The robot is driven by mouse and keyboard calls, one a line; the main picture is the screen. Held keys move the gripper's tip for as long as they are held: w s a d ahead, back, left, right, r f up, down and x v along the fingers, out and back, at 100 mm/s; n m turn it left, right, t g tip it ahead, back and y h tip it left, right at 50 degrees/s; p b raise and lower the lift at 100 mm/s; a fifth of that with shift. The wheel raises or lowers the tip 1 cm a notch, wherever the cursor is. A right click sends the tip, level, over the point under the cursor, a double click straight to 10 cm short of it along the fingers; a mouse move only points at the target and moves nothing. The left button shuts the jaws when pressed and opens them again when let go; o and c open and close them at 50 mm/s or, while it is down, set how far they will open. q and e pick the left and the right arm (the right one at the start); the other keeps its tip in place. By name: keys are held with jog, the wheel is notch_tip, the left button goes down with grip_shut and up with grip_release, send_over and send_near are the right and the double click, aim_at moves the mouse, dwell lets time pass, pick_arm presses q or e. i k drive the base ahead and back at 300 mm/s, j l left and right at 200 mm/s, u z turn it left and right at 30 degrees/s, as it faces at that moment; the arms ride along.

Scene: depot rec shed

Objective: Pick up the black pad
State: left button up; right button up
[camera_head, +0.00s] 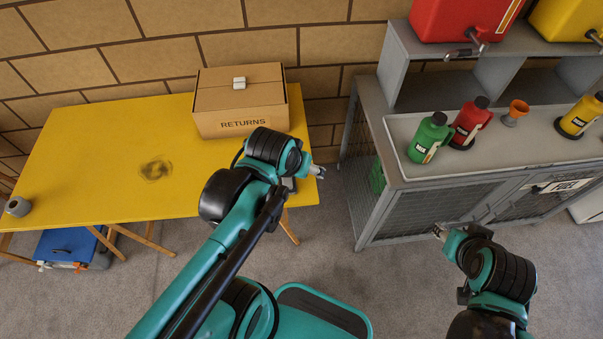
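A small dark, flat thing (289,184) shows at the right edge of the yellow table (100,200), mostly hidden behind my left wrist. It may be the black pad, but too little of it shows to be sure. My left gripper (317,171) is over the table's right end, just right of the dark thing. It is small and seen from above, so its opening is unclear. My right gripper (439,232) is in front of the grey cabinet, far from the table, and its opening is also unclear.
A RETURNS box (240,104) stands at the table's back right. A dark smudge (156,170) marks the table, and a grey roll (18,206) sits at its left end. The grey cabinet (400,175) holds a green bottle (428,140), red bottle (470,122) and yellow bottle (580,115).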

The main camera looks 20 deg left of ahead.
aim_at(291, 182)
jog(key=u, duration=1.05)
jog(key=i+j+z, duration=0.1)
jog(key=j+z, duration=0.15)
jog(key=z, duration=0.15)
jog(key=j+z, duration=0.55)
jog(key=z, duration=0.2)
jog(key=i+j, duration=0.05)
